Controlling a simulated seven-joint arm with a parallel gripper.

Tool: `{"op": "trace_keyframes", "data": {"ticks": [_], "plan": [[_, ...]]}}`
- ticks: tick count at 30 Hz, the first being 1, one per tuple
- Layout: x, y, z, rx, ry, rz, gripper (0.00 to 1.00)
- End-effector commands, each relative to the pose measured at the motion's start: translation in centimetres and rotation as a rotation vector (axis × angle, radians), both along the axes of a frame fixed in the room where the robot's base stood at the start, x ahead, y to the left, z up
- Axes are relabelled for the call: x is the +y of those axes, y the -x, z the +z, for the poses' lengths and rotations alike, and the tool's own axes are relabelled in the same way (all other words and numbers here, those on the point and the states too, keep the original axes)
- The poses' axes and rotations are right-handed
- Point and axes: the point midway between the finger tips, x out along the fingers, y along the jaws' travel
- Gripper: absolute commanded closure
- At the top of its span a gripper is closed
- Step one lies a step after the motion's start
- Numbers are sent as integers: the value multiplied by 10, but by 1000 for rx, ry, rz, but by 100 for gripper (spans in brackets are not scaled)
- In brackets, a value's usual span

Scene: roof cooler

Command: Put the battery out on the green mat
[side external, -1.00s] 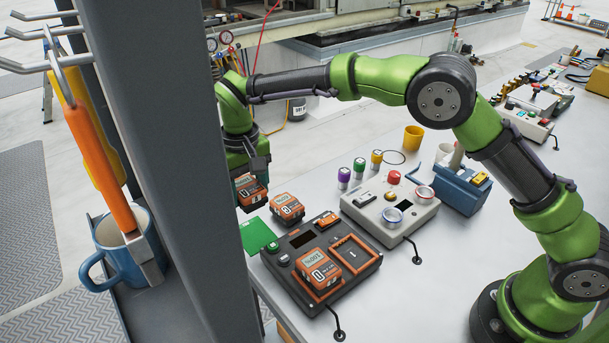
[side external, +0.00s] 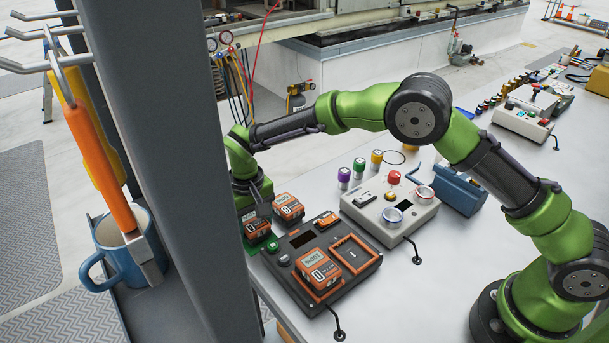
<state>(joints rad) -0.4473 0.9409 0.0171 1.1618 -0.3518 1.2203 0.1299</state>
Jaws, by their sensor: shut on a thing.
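My gripper (side external: 263,209) is shut on an orange and dark battery (side external: 256,228) near the left end of the bench. The battery is upright and low over the green mat (side external: 250,248). It covers much of the mat; I cannot tell whether it touches it. The grey post hides the mat's left part. A second orange battery (side external: 289,209) stands just right of the held one, beside the mat. A third battery (side external: 318,268) sits in the front bay of the dark charger (side external: 345,285).
The charger stands close to the right of the mat. The grey post (side external: 190,170) blocks the near left.

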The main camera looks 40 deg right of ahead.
Motion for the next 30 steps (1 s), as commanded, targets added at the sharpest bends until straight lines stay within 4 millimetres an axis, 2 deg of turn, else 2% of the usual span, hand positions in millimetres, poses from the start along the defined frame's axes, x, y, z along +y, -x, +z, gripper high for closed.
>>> {"op": "trace_keyframes", "data": {"ticks": [4, 5, 9, 20, 23, 30], "plan": [[0, 0, -3, -1, 0, 0, 89], [0, 0, -3, 0, 0, 0, 32], [0, 0, -3, 0, 0, 0, 12], [0, 0, 3, -2, -1, 0, 12], [0, -1, 16, -4, -2, 1, 12], [0, 0, 67, -4, -2, 0, 12]]}}
